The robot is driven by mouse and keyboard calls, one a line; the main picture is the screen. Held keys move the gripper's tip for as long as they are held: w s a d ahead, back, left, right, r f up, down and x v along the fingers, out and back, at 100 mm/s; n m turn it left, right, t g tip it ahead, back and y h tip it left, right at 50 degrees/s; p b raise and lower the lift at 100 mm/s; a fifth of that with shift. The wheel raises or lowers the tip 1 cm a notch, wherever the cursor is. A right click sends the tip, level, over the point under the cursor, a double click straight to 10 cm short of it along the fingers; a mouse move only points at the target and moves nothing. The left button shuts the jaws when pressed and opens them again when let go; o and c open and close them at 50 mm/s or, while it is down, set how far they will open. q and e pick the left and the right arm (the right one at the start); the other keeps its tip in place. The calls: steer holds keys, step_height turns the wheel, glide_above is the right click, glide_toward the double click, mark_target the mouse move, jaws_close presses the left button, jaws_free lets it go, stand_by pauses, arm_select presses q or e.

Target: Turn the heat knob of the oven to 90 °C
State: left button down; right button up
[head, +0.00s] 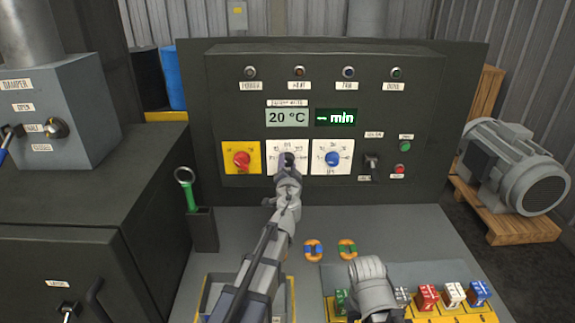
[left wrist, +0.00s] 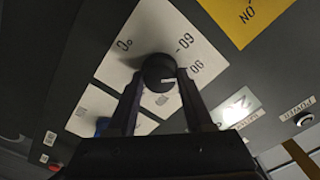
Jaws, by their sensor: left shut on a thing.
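The oven's control panel (head: 225,95) faces me. Its heat knob (head: 290,160) is black, on a white dial plate (head: 273,148) between a red knob and a blue knob. My left gripper (head: 288,167) reaches it from the front and partly covers it. In the left wrist view the two fingers (left wrist: 155,97) are shut on the sides of the black knob (left wrist: 158,70). Dial numbers show upside down beside it; the exact pointer setting is unclear. The display (head: 286,118) reads 20 °C. My right wrist shows low at the right; its fingers are not visible.
The red knob (head: 241,160) on yellow and the blue knob (head: 332,159) sit close on either side. A switch (head: 372,161) and push buttons are further right. A green-handled wrench (head: 188,188) stands in a holder. Ring-shaped parts (head: 314,249) lie on the bench.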

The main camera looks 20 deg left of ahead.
arm_select(q)
steer(key=shift+c, duration=1.5)
jaws_free()
steer(key=shift+s, duration=0.1)
steer(key=v, duration=0.7)
steer(key=shift+s, duration=0.3)
steer(key=shift+d, duration=0.15)
